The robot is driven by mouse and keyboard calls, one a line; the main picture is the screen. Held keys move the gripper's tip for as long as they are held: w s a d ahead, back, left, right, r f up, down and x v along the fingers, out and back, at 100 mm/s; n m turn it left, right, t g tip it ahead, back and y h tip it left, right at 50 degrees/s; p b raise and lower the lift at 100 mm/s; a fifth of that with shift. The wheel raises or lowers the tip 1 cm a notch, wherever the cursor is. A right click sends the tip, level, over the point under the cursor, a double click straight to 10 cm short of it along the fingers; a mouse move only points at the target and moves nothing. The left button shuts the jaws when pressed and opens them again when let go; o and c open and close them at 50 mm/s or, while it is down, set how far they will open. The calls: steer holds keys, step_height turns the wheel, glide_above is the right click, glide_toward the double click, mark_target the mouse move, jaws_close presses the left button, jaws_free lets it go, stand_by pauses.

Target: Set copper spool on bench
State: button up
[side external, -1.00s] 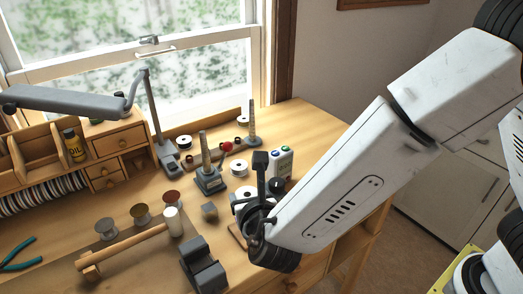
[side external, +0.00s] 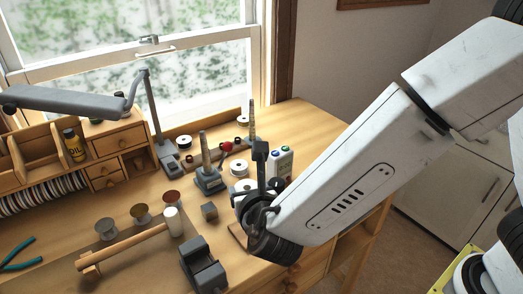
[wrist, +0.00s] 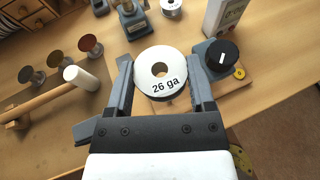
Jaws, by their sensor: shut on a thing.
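My gripper (wrist: 160,62) is shut on a white-flanged spool (wrist: 180,62) marked "26 ga", held between its two fingers. The face of the spool is towards the wrist camera, so the wire on it is hidden and I cannot see its colour. In the side external view my gripper (side external: 242,205) is over the right part of the wooden bench (side external: 312,122), and the spool is largely hidden there. I cannot tell how high the spool is above the bench.
A black knob (wrist: 222,53) on a wooden base is close right of the spool. More white spools (side external: 239,168) stand behind.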

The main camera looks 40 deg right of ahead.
step_height(320, 180, up, 18)
steer(key=f, duration=0.1)
steer(key=w+d+r+n+g+y, duration=0.1)
steer(key=w+n+y, duration=0.95)
steer(key=w, duration=0.95)
steer(key=w+d+n+g+y, duration=0.3)
steer(key=d+n+g+y, duration=0.15)
steer(key=d, duration=0.35)
steer(key=s+d+n+g+y, duration=0.2)
steer(key=s+d+n+g, duration=0.1)
steer(key=d, duration=0.7)
steer(key=shift+s+a+f, duration=0.1)
steer(key=shift+f, duration=7.3)
steer(key=shift+s+a+f, duration=0.1)
steer(key=shift+f, duration=7.3)
steer(key=shift+y, duration=0.3)
